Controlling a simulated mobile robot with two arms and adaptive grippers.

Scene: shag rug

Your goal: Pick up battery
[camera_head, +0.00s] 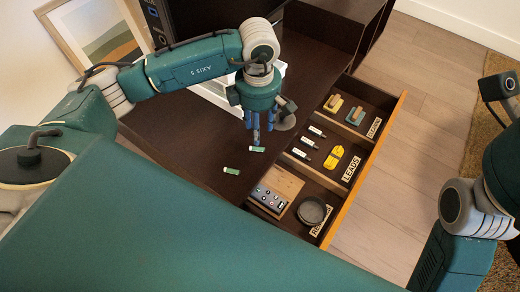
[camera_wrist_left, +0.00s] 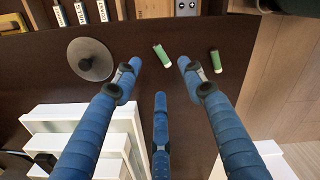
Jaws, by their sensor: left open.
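Two small green-and-white batteries lie on the dark desk top. The nearer one to my gripper (camera_head: 257,149) lies just below the fingertips in the head view; it also shows between and beyond the fingers in the left wrist view (camera_wrist_left: 162,54). The other battery (camera_head: 232,171) lies lower left of it, and shows beyond the right finger in the left wrist view (camera_wrist_left: 216,61). My left gripper (camera_head: 257,140) points down over the desk with its blue fingers spread, open and empty (camera_wrist_left: 160,75). My right arm shows at the right edge; its gripper is not visible.
A grey disc (camera_head: 285,121) lies beside the gripper. White stacked trays (camera_wrist_left: 85,125) stand behind it. Desk left of the batteries is clear.

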